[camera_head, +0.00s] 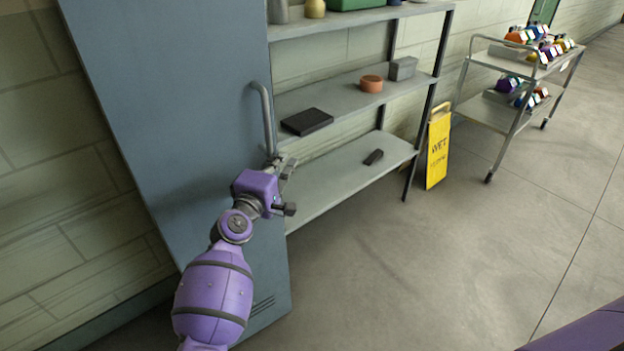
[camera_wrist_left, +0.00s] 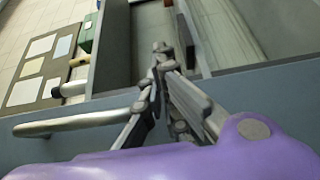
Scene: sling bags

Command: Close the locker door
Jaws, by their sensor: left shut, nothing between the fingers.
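The locker door (camera_head: 175,110) is a tall blue-grey panel at the left of the head view. It appears to stand open, though the locker's inside is not seen there. Its grey bar handle (camera_head: 264,118) is near the right edge, and the handle also crosses the left of the left wrist view (camera_wrist_left: 75,123). My left gripper (camera_head: 279,163) is at the handle's lower end, by the door's edge. In the wrist view its fingers (camera_wrist_left: 161,52) are shut with nothing between them, beside the handle and not around it. Whether they touch the door is unclear.
A metal shelf unit (camera_head: 345,95) with a black box (camera_head: 307,121) and other items stands right of the door. A yellow wet-floor sign (camera_head: 438,148) and a loaded cart (camera_head: 515,75) are farther right. The floor (camera_head: 430,270) in front is clear.

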